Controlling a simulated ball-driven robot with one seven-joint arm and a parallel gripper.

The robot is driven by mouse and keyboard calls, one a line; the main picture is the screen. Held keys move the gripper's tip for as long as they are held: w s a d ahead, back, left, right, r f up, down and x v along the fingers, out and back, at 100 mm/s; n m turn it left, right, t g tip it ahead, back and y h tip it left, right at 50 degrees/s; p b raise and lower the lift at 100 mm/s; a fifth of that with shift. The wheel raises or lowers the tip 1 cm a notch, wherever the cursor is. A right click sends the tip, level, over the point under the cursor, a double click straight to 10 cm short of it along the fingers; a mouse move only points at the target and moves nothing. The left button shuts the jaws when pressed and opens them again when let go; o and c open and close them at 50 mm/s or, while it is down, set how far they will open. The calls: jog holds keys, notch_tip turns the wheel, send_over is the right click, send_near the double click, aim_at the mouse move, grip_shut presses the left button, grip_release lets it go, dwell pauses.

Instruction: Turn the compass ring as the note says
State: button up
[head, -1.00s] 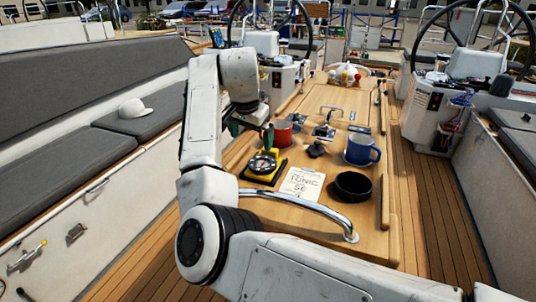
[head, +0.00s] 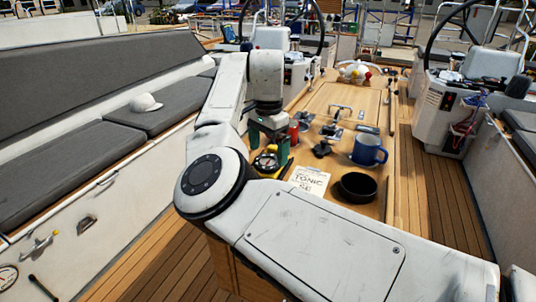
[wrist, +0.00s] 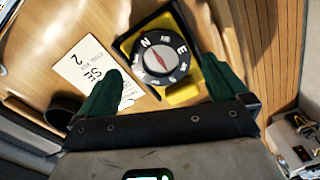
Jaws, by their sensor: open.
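The compass (head: 266,161) sits on a yellow and black base on the wooden cockpit table. In the wrist view its black ring (wrist: 174,78) carries white letters, with N and E readable, around a pale dial with a red needle. The white note (head: 310,181) lies beside it, and in the wrist view (wrist: 86,68) "SE" can be read on it; smaller print is unclear. My gripper (head: 269,149) is open and points down over the compass. Its green fingers stand to either side of the ring in the wrist view, with no clear contact. My gripper partly hides the compass in the head view.
A black bowl (head: 357,187) and a blue mug (head: 368,149) stand right of the note. A red mug (head: 294,131) is close behind my gripper, partly hidden. A dark knob-like fitting (head: 322,149) stands nearby. A white cap (head: 145,102) lies on the left bench.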

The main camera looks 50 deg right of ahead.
aim_at(268, 163)
jog(key=shift+f, duration=1.15)
jog(key=shift+c, duration=0.4)
jog(key=c, duration=0.9)
jog(key=shift+o, duration=0.2)
